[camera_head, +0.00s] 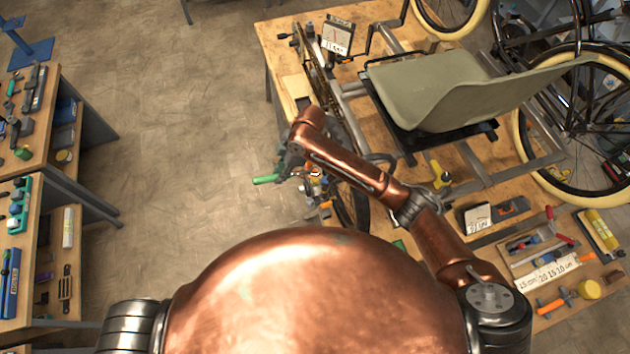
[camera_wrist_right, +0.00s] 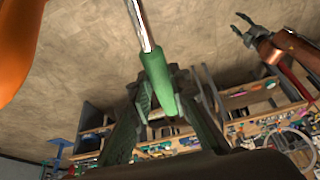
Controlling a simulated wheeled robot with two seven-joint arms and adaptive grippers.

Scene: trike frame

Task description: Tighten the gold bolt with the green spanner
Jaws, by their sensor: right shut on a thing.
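The green spanner (camera_head: 265,180) is in my right gripper (camera_head: 287,166), beside the trike's front wheel; its green end sticks out to the left in the head view. In the right wrist view the green handle (camera_wrist_right: 160,82) sits between the closed fingers of my right gripper (camera_wrist_right: 165,100), and its metal shaft runs up out of the picture. The spanner's working end is not visible. I cannot make out the gold bolt in either view. My left gripper (camera_wrist_right: 243,28) shows small at the upper right of the right wrist view, with its fingers apart and empty.
The trike frame (camera_head: 480,165) with its grey-green seat (camera_head: 450,90) stands on a wooden bench (camera_head: 268,40). A tool tray (camera_head: 535,250) is at the bench's right front. Tool-covered shelves (camera_head: 50,150) stand at far left. The floor between is clear.

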